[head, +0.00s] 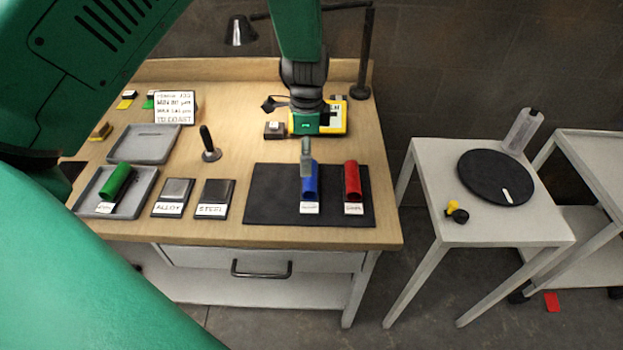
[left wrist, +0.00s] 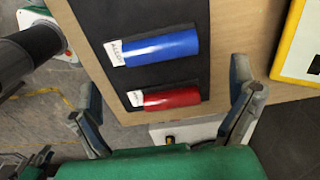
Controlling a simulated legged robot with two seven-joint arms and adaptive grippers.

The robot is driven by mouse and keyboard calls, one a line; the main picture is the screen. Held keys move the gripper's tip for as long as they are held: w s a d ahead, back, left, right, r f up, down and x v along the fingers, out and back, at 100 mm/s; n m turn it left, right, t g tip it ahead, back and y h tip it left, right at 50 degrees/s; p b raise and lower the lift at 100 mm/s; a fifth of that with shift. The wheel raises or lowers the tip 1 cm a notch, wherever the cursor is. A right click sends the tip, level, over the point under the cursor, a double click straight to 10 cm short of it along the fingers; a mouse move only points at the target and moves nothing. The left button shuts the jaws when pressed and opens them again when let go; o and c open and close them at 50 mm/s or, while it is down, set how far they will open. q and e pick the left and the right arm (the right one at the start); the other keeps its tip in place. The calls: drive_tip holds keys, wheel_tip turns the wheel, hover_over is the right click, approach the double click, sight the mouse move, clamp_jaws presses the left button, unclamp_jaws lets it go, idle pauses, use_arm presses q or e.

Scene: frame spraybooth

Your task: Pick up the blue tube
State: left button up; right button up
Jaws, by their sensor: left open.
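The blue tube (head: 309,186) lies on the dark mat (head: 265,205) with a white label at its near end. In the left wrist view the blue tube (left wrist: 160,48) lies beside the red tube (left wrist: 172,97), and its label seems to read ALLOY. My left gripper (head: 306,158) is over the mat at the far end of the blue tube and hides part of that end in the head view. In the left wrist view its fingers (left wrist: 162,80) are spread apart with nothing held between them. My right gripper is not in view.
The red tube (head: 352,181) lies close to the right of the blue one. A green tube (head: 117,182) lies in a grey tray (head: 88,207). A yellow device (head: 337,118) is behind my gripper.

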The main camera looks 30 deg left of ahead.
sight(312, 178)
use_arm(q)
drive_tip(key=f, duration=0.3)
drive_tip(key=shift+w+d+f, duration=0.2)
drive_tip(key=shift+d+f, duration=0.05)
drive_tip(key=shift+d, duration=0.15)
drive_tip(key=f, duration=0.1)
drive_tip(key=f+p, duration=0.1)
drive_tip(key=f, duration=0.3)
drive_tip(key=shift+a, duration=0.4)
drive_tip(key=shift+f, duration=0.3)
drive_tip(key=shift+d, duration=0.35)
drive_tip(key=shift+d+r, duration=0.1)
drive_tip(key=shift+c, duration=1.3)
drive_tip(key=c, duration=0.7)
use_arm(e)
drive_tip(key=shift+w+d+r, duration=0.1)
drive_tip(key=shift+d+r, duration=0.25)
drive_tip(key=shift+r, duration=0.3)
